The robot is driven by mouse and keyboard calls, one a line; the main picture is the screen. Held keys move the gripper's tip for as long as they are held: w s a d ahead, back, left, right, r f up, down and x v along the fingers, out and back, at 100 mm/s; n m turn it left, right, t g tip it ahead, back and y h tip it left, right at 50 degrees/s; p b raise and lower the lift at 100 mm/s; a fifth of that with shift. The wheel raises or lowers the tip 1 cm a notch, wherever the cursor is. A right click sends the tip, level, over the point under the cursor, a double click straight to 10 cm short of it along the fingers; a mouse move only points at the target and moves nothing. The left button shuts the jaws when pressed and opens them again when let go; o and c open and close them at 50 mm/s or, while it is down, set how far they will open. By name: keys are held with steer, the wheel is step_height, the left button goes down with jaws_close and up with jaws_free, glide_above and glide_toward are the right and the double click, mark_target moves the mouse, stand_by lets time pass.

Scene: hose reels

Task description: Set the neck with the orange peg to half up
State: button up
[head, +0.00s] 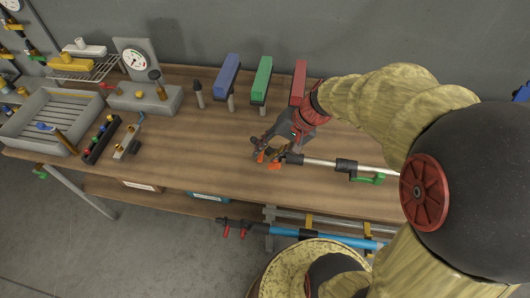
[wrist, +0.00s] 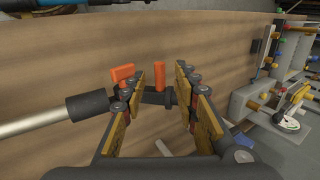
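A grey lance (head: 318,162) with a black collar and a green handle (head: 368,179) lies on the wooden bench. Its left end has a dark neck with an orange peg (head: 275,165). In the wrist view the lance tube (wrist: 30,124) comes in from the left to a black sleeve (wrist: 92,106). Two orange upright pieces show there, one left (wrist: 122,73) and one in the middle (wrist: 159,75), by the dark neck (wrist: 157,97). My gripper (head: 268,150) is open at the neck, which lies between its fingers (wrist: 160,88). Contact cannot be told.
A blue lance (head: 340,238) with red pegs hangs below the bench's front edge. Blue (head: 227,75), green (head: 262,79) and red (head: 299,80) blocks stand on posts behind. A gauge stand (head: 135,60), a grey tray (head: 45,120) and a peg rack (head: 101,139) stand left.

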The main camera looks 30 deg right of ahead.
steer(key=v, duration=1)
steer(key=shift+r, duration=0.15)
steer(key=shift+d, duration=0.1)
step_height(320, 180, down, 2)
steer(key=s+d+h, duration=0.2)
steer(key=s, duration=0.1)
steer(key=s+a+r+n+t+h, duration=0.2)
steer(key=s+a+r+n, duration=0.4)
steer(key=a, duration=0.4)
steer(key=shift+r+n+h, duration=0.15)
steer(key=shift+n+h, duration=0.25)
steer(key=shift+n, duration=0.2)
steer(key=shift+s+d, duration=0.1)
steer(key=shift+d, duration=0.05)
stand_by(0.3)
